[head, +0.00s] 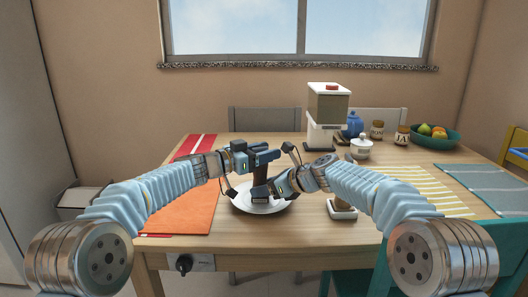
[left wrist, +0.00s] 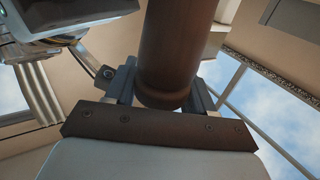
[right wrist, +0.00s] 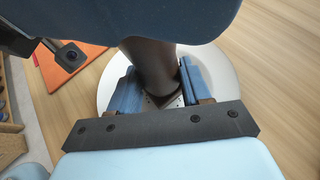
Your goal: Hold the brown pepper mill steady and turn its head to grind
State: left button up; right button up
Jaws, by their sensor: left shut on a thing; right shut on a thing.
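The brown pepper mill shows as a smooth brown cylinder in the left wrist view (left wrist: 175,48) and as a darker shaft in the right wrist view (right wrist: 150,62). My left gripper (head: 264,157) is shut on its upper part, near a rounded end. My right gripper (head: 262,190) is shut on it lower down, with a blue finger on each side in the right wrist view. The mill is over the white plate (head: 284,204). The grippers hide most of it in the head view, and I cannot tell whether it touches the plate.
An orange mat (head: 180,207) lies left of the plate and a striped yellow mat (head: 437,187) lies right. A white dispenser (head: 325,120), a blue pot (head: 354,124), jars (head: 377,130) and a green fruit bowl (head: 434,140) stand behind. A small white-based item (head: 342,211) stands beside my right forearm.

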pick_arm(q)
jog(key=shift+s+d+m+g+h, duration=0.15)
jog(key=shift+m+g+h, duration=0.2)
jog(key=shift+g, duration=0.25)
jog(key=o, duration=1)
jog(key=shift+c, duration=0.2)
jog(key=shift+s+a, duration=0.1)
jog(key=shift+a, duration=0.25)
jog(key=v, duration=1.1)
jog(key=shift+s, duration=0.3)
